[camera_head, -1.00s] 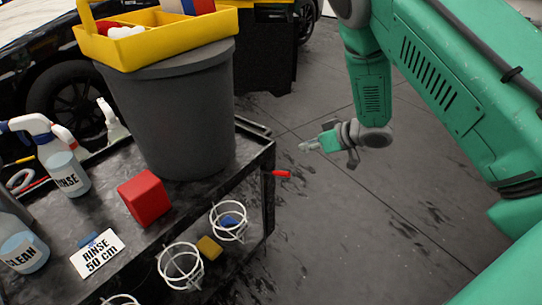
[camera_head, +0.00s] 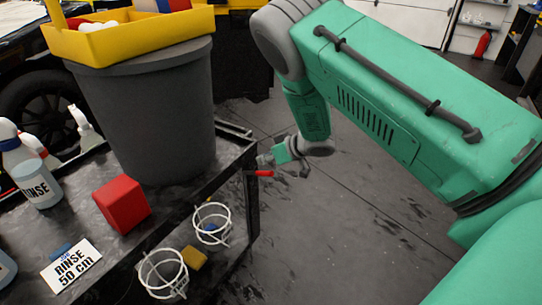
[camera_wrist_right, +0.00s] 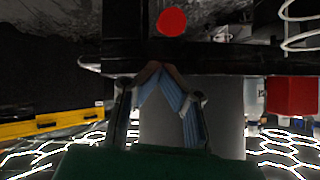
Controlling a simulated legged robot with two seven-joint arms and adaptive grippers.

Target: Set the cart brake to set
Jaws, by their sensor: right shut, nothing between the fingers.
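The cart (camera_head: 226,187) is a black cart at the left in the head view. A red-tipped lever (camera_head: 264,173), which looks like the brake handle, sticks out from its right end. My right gripper (camera_head: 263,160) is just behind the lever in that view, close to the cart's edge. In the right wrist view the fingertips (camera_wrist_right: 158,68) meet in a point, shut and empty. The round red end of the lever (camera_wrist_right: 172,22) shows just above them, apart in the picture. I cannot tell whether finger and lever shaft touch. My left gripper is not in view.
A grey bucket (camera_head: 150,120) with a yellow tray (camera_head: 130,35) stands on the cart. A red block (camera_head: 122,204), a rinse bottle (camera_head: 40,185) and a rinse card (camera_head: 72,265) are on its top. White wire holders (camera_head: 164,273) hang along its side. The floor (camera_head: 340,245) to the right is clear.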

